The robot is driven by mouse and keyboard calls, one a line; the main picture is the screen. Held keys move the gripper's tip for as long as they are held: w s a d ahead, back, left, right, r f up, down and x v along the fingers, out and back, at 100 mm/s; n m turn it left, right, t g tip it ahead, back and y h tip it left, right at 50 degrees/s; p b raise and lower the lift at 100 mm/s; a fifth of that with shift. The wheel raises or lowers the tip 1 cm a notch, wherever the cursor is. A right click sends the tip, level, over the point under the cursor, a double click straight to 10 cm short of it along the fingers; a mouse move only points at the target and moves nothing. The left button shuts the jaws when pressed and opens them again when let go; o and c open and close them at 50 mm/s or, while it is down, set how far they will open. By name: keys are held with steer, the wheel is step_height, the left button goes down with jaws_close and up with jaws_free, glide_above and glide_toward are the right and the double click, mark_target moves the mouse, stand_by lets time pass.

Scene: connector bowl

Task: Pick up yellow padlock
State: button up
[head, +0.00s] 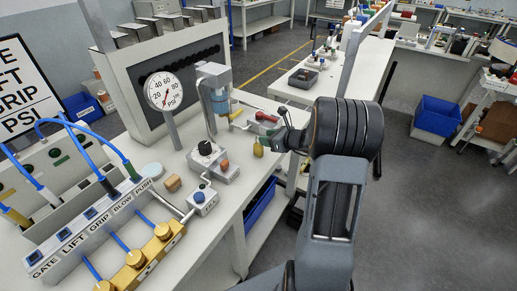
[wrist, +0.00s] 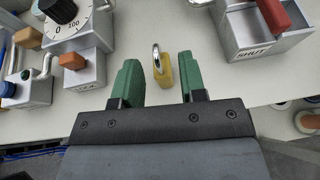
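The yellow padlock (wrist: 164,74) with a silver shackle stands near the front edge of the white bench (wrist: 187,40). In the wrist view it shows between the two green fingers of my gripper (wrist: 161,85), with a gap on each side. The fingers are apart and the gripper is open. In the head view the padlock (head: 258,148) is just left of my gripper (head: 272,141), partly overlapped by it. I cannot tell from these views whether a finger touches it.
A grey box marked SHUT with a red handle (wrist: 272,16) is at the right in the wrist view. A dial unit (wrist: 65,22) and an orange-knobbed block (wrist: 83,72) are at the left. The bench edge drops off close by. A pressure gauge (head: 164,91) stands on the bench.

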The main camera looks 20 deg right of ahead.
mark_target(255, 143)
steer(key=shift+a+p+x, duration=0.2)
steer(key=shift+p+x, duration=0.25)
steer(key=shift+x, duration=2.75)
steer(key=shift+s+f, duration=0.15)
steer(key=shift+s, duration=0.05)
steer(key=shift+c, duration=0.4)
jaws_close()
